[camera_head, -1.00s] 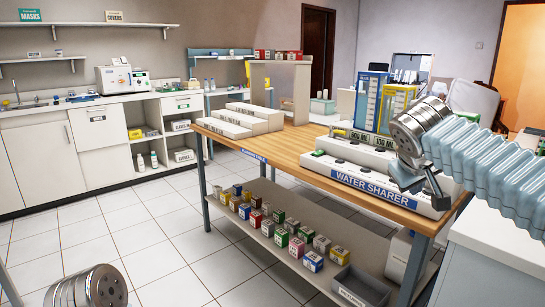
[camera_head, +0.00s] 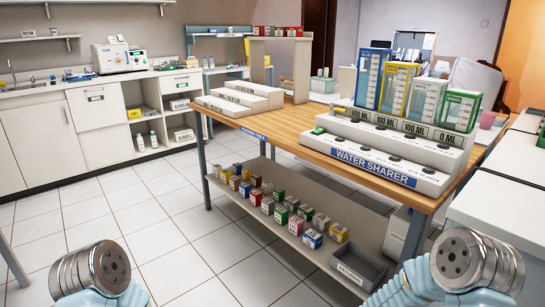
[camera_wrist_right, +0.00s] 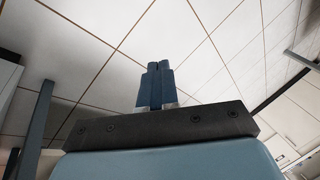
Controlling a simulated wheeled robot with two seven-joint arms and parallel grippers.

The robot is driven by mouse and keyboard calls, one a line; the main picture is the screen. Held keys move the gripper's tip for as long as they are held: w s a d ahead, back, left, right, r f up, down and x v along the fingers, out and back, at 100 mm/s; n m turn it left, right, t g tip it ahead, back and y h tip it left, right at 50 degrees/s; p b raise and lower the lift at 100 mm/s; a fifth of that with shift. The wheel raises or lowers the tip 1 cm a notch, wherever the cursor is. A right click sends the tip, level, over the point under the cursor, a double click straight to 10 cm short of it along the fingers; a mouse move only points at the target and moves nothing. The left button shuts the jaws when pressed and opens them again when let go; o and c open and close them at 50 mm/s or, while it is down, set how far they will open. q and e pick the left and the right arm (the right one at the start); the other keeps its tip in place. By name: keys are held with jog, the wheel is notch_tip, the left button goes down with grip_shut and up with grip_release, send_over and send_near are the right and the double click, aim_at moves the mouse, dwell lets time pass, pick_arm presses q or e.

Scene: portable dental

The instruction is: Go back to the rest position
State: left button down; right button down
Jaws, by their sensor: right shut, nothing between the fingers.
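My right gripper (camera_wrist_right: 159,68) shows in the right wrist view. Its two dark blue fingers are pressed together, with nothing held between them. Tiled floor lies behind the fingers. In the head view, metal joints of both my arms show low at the left and right corners. Neither gripper's fingers show in the head view, so my left gripper is out of sight.
The wooden table (camera_head: 290,126) holds the white water sharer (camera_head: 380,160) with several clear containers on it. Small boxes and a grey bin (camera_head: 350,271) sit on its lower shelf (camera_head: 265,222). A white counter (camera_head: 510,185) stands at right. Tiled floor (camera_head: 165,215) at left is clear.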

jog(key=s+f+m, duration=0.2)
jog(key=s+f, duration=0.3)
jog(key=s, duration=0.5)
jog(key=shift+f+m+g, duration=0.3)
jog(key=shift+g, duration=0.1)
jog(key=shift+d, duration=0.1)
